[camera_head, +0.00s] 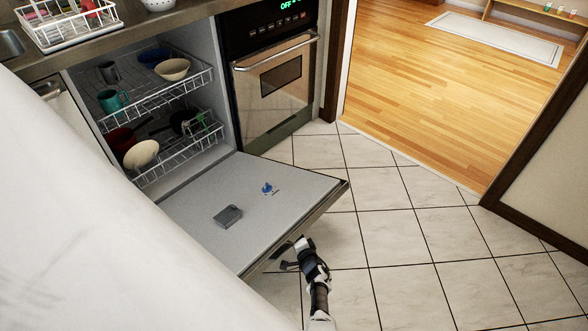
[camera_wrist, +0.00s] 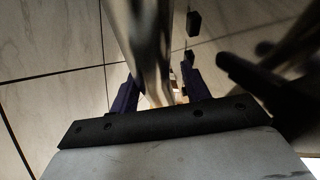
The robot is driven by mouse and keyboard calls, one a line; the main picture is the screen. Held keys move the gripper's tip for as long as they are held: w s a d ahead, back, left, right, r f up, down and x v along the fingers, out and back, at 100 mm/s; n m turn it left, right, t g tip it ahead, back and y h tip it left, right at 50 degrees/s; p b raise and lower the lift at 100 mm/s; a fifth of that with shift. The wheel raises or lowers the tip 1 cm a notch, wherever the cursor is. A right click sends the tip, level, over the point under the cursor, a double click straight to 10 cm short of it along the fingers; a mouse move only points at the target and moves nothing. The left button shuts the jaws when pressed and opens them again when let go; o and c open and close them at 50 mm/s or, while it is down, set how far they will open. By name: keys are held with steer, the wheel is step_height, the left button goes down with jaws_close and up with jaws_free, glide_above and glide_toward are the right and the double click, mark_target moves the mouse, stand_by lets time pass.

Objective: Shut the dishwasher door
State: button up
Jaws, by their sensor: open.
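The dishwasher door (camera_head: 245,205) is folded down and lies open, roughly level, in front of the dishwasher. Its inner face shows a grey dispenser box and a small blue cap. My gripper (camera_head: 288,256) is at the door's front edge, low on the near side, by a dark handle part. In the wrist view, my gripper (camera_wrist: 160,92) has its dark fingers apart, with a shiny metal bar (camera_wrist: 150,40) running between or just beyond them. I cannot tell whether the fingers touch it. The door's underside is hidden in the head view.
The dishwasher racks (camera_head: 150,98) hold bowls and cups and sit inside the cavity. An oven (camera_head: 272,75) stands to the right of the dishwasher. The tiled floor (camera_head: 390,225) right of the door is clear. A doorway leads to a wooden floor (camera_head: 440,90).

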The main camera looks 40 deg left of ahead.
jaws_close()
steer(key=shift+r, duration=0.1)
